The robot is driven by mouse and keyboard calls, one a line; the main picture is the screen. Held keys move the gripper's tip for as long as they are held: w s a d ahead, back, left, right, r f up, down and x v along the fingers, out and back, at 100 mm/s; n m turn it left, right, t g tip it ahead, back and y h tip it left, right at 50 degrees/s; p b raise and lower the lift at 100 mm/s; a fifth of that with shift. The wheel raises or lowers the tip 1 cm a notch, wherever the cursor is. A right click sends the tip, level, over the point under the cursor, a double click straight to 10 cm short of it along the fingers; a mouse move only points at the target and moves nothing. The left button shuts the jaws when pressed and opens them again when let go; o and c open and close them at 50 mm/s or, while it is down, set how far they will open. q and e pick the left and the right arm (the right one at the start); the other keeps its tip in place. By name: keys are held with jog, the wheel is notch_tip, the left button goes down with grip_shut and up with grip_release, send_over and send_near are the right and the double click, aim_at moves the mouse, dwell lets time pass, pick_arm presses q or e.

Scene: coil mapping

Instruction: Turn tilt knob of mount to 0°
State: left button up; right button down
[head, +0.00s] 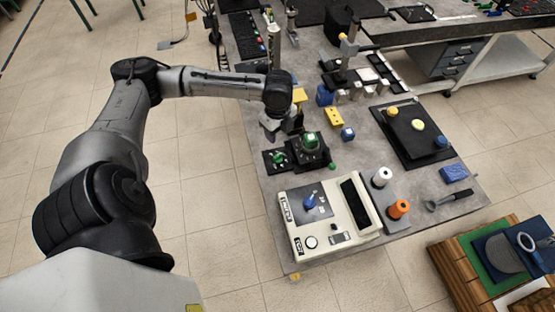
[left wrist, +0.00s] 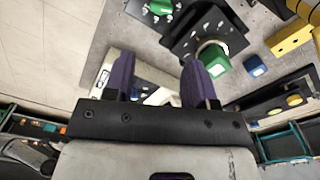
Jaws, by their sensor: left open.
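A black mount (head: 307,158) stands on the bench near the front left edge, with a green knob (head: 310,142) on top. A second green knob (head: 279,158) sits on a flat black plate to its left. I cannot tell which one is the tilt knob, nor read any angle. My left gripper (head: 284,125) is just behind and above the mount. In the left wrist view my purple fingers (left wrist: 158,62) are apart with nothing between them. That view shows one green knob (left wrist: 214,60) beside the right fingertip and the other (left wrist: 160,6) at the top edge. My right gripper is not seen.
A cream device (head: 328,218) with a blue knob stands in front of the mount.

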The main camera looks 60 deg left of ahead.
aim_at(278, 156)
pick_arm(q)
jog(key=f+b, duration=0.2)
jog(key=f, duration=1)
jog(key=shift+a+f, duration=0.15)
jog(key=shift+a, duration=0.05)
jog(key=shift+f, duration=0.6)
